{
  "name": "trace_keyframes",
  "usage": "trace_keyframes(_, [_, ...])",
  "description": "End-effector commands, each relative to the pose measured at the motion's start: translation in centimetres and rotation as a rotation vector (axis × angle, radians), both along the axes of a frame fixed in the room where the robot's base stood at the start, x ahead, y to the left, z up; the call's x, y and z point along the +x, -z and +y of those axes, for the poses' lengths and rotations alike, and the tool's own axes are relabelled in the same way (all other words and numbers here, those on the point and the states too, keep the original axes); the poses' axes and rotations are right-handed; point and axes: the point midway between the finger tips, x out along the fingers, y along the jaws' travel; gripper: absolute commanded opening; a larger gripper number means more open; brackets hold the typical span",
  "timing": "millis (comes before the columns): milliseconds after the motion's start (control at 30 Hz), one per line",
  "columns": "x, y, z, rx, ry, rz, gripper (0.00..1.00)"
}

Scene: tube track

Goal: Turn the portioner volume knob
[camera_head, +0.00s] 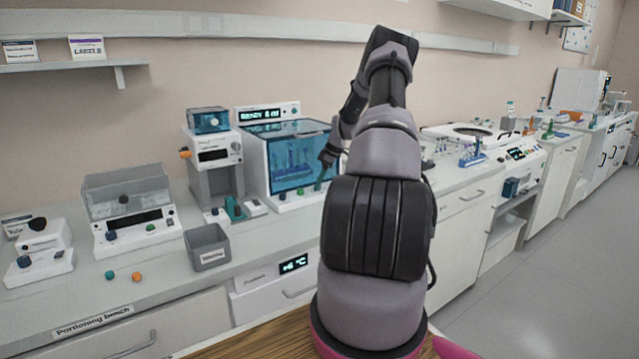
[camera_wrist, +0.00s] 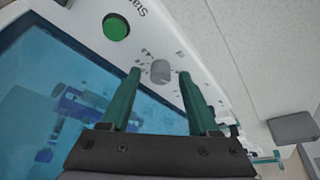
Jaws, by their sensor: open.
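The portioner (camera_head: 297,160) is a white machine with a blue see-through cover on the bench, and its display reads READY with a volume in ml. In the wrist view a small grey round knob (camera_wrist: 160,71) sits on its white panel, beside a larger green Start button (camera_wrist: 116,26). My gripper (camera_wrist: 160,76) is open, with one green finger on each side of the knob and a gap to it on both sides. In the head view my gripper (camera_head: 324,170) is at the portioner's front right; I cannot make out the knob there.
A taller white device (camera_head: 214,160) stands just left of the portioner. A grey waste bin (camera_head: 207,248) is near the bench's front edge. Another covered white device (camera_head: 130,210) stands further left. In the wrist view the blue cover (camera_wrist: 50,90) lies close to the left finger.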

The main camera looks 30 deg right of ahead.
Motion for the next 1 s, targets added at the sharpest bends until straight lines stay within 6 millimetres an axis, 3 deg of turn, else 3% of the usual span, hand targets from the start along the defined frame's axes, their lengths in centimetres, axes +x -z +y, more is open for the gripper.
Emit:
trace_keyframes(233, [0.01,0.05,0.01,0.000,0.000,0.000,0.61])
trace_keyframes(400, [0.00,0.04,0.00,0.000,0.001,0.000,0.00])
trace_keyframes(733, [-0.04,0.00,0.04,0.001,0.027,0.001,0.00])
trace_keyframes(1000, [-0.11,-0.02,0.13,0.000,0.169,0.001,0.00])
